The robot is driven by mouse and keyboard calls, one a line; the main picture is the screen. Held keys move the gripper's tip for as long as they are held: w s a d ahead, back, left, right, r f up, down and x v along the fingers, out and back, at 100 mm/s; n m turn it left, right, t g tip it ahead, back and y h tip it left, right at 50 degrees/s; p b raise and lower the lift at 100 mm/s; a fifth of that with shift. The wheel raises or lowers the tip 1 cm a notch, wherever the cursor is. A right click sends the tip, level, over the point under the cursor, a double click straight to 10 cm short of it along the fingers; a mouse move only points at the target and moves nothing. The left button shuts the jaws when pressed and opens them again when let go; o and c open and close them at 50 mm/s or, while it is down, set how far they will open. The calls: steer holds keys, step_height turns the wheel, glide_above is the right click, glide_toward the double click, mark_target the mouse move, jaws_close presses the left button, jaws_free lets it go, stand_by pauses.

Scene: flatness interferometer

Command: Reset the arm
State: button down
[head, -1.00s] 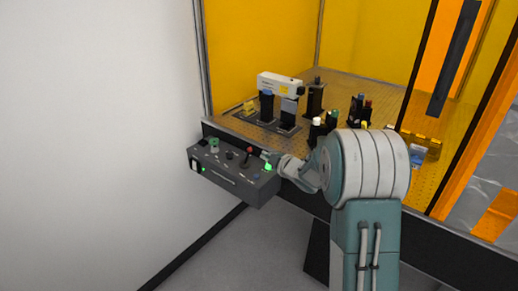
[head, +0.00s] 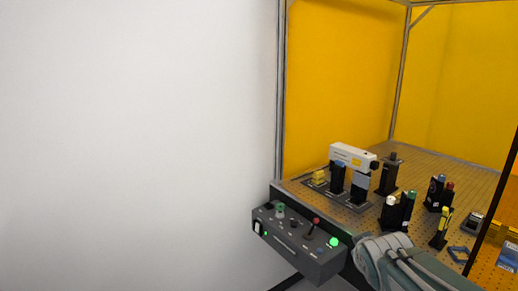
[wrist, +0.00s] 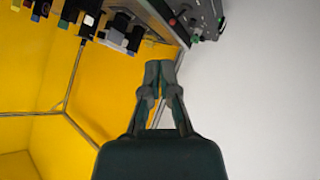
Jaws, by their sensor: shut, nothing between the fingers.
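My gripper (wrist: 158,75) shows in the wrist view with its two fingers closed together and nothing between them. Behind the fingers that view shows yellow panels and a white wall, with the equipment along the top edge. In the head view my arm is at the lower right, beside the right end of the grey control box (head: 298,250). My fingertips cannot be made out there. The control box has a lit green button (head: 334,242), a red-tipped lever (head: 313,226) and a green knob (head: 280,209).
A perforated optical table (head: 440,180) stands behind the control box, inside yellow panels (head: 340,90). It carries a white instrument (head: 352,157) on dark mounts and several small posts (head: 396,212). A plain white wall (head: 130,140) fills the left, with open space before it.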

steer(key=s+a+f+m+g+y, duration=0.1)
steer(key=s+a+g, duration=0.1)
steer(key=s, duration=0.7)
steer(key=s+a+f+m+g+y, duration=0.1)
steer(key=s+a, duration=0.3)
steer(key=s, duration=0.6)
steer(key=shift+f+m+g, duration=0.55)
steer(key=shift+m+g, duration=0.15)
steer(key=shift+w, duration=0.1)
